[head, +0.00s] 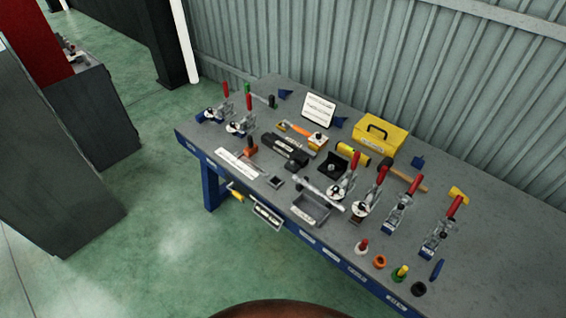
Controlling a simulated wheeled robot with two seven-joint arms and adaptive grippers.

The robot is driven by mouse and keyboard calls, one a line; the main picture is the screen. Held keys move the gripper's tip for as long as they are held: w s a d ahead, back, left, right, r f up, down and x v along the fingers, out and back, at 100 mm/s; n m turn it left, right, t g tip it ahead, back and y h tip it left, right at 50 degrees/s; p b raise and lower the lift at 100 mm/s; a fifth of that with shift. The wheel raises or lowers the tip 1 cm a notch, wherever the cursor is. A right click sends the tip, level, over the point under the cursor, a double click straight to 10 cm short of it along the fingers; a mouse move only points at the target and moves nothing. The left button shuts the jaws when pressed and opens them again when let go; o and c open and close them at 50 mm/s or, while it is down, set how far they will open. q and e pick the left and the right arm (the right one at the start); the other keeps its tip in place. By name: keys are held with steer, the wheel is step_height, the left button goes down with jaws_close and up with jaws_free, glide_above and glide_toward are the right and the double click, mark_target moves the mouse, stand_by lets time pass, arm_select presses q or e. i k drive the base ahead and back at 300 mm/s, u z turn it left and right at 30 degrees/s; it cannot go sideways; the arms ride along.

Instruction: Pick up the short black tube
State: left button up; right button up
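Several small dark items lie on the grey workbench (480,215), and I cannot tell for sure which is the short black tube. A small black ring-like piece (418,289) sits near the front right edge, beside coloured ring pieces. A small dark upright cylinder (271,101) stands near the back left. A longer black block-like piece (284,151) lies near the middle. Neither of my grippers is in view.
Red-handled toggle clamps (402,212) stand on the right half and at the back left. A yellow toolbox (381,134), a hammer (403,175) and a grey tray (311,209) crowd the middle. A corrugated wall (320,50) is behind; green floor lies left.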

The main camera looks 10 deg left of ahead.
mark_target(285, 150)
steer(key=u, duration=1.4)
steer(key=i, duration=1.5)
steer(key=z, duration=0.25)
